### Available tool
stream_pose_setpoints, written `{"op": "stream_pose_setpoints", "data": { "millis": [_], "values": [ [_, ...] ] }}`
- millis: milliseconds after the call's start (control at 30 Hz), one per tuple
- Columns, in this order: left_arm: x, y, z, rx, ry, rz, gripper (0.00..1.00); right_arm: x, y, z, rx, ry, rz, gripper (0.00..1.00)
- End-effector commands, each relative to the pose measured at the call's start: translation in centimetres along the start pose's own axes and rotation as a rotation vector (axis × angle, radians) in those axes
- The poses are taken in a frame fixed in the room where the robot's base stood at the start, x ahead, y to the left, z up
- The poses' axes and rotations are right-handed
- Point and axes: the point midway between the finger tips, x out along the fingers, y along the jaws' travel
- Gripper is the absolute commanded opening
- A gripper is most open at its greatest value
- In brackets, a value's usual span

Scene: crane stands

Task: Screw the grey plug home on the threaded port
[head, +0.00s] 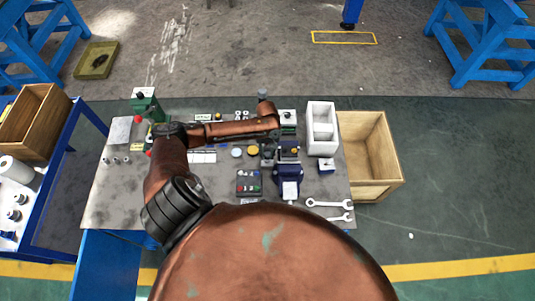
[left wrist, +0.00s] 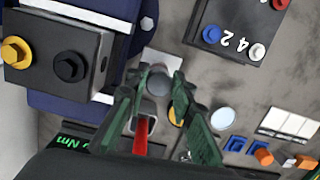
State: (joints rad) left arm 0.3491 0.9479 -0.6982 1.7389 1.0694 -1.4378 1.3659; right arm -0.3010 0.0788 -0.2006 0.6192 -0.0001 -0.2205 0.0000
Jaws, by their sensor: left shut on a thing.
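My left gripper (left wrist: 162,76) has green fingers, closed around a light grey piece (left wrist: 158,60) that appears to be the grey plug; the fingers partly cover it. In the head view my left arm reaches right across the table, and its forearm hides most of the gripper. A dark block (left wrist: 88,42) with a yellow hex head (left wrist: 15,51) and a black hex head (left wrist: 70,67) sits in the blue vise (left wrist: 60,104), left of the fingertips. The vise also shows in the head view (head: 289,176). My right gripper is out of view.
A button box (head: 249,182) stands left of the vise, with wrenches (head: 328,204) to its right. A white bin (head: 321,117) and a wooden crate (head: 390,188) stand at the right. A green stand (head: 146,106) is at the back left.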

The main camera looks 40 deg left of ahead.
Motion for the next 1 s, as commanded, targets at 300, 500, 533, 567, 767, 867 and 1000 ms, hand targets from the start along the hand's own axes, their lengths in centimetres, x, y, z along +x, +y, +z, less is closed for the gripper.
{"op": "stream_pose_setpoints", "data": {
  "millis": [300, 500, 533, 567, 767, 867, 1000],
  "values": [
    [0.1, 0.0, 0.0, 0.000, 0.000, 0.000, 0.03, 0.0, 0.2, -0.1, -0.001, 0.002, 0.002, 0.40],
    [0.6, 0.0, 0.0, 0.000, -0.001, 0.001, 0.03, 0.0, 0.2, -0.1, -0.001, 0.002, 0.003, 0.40],
    [0.6, 0.1, 0.0, 0.000, -0.001, 0.001, 0.03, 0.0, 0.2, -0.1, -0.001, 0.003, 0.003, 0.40],
    [0.7, 0.1, 0.0, 0.000, -0.001, 0.001, 0.03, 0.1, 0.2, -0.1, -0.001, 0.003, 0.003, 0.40],
    [1.1, 0.1, -0.1, 0.000, -0.001, 0.001, 0.03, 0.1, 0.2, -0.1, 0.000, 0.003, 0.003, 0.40],
    [1.3, 0.0, -0.1, 0.000, -0.001, 0.000, 0.03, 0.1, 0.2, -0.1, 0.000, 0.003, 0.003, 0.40],
    [1.6, 0.0, -0.2, 0.000, -0.001, 0.000, 0.03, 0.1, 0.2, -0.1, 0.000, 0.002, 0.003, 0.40]
  ]
}}
